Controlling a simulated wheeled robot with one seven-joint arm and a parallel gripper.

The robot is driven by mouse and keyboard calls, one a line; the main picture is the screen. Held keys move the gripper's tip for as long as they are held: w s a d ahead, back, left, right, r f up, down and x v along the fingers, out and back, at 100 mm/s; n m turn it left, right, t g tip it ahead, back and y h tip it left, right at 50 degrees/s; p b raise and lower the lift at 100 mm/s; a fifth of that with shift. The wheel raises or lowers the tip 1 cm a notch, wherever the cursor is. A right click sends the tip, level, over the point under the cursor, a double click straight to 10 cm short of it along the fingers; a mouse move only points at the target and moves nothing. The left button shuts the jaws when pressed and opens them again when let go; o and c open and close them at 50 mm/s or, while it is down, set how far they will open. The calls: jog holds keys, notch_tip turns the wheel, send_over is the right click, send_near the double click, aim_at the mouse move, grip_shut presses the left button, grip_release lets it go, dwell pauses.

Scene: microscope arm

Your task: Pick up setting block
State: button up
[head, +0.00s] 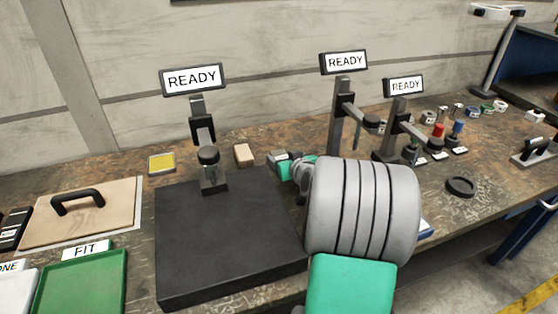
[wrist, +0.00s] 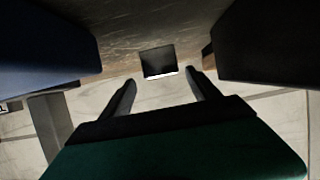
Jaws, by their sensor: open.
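A small grey block with a pale label, which looks like the setting block (head: 279,158), lies on the bench just beyond my gripper in the head view. In the wrist view a dark block with a white edge (wrist: 158,62) lies ahead of and roughly between the fingertips; it appears to be the same block. My gripper (wrist: 163,80) is open, with its two dark fingers apart and nothing between them. A visible gap separates the tips from the block. In the head view my large grey arm link hides most of the gripper and its fingers.
A black slab (head: 225,240) with a stand stands left of my gripper. A tan block (head: 244,154) lies behind it. Two more stands with READY signs (head: 344,63) rise behind and right of my arm. A black ring (head: 461,187) lies on clear bench at right.

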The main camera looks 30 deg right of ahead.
aim_at(279, 153)
jog(key=x, duration=0.4)
jog(key=shift+a, duration=0.25)
jog(key=shift+r, duration=0.1)
jog(key=shift+c, duration=0.4)
grip_shut()
jog(key=shift+r, duration=0.2)
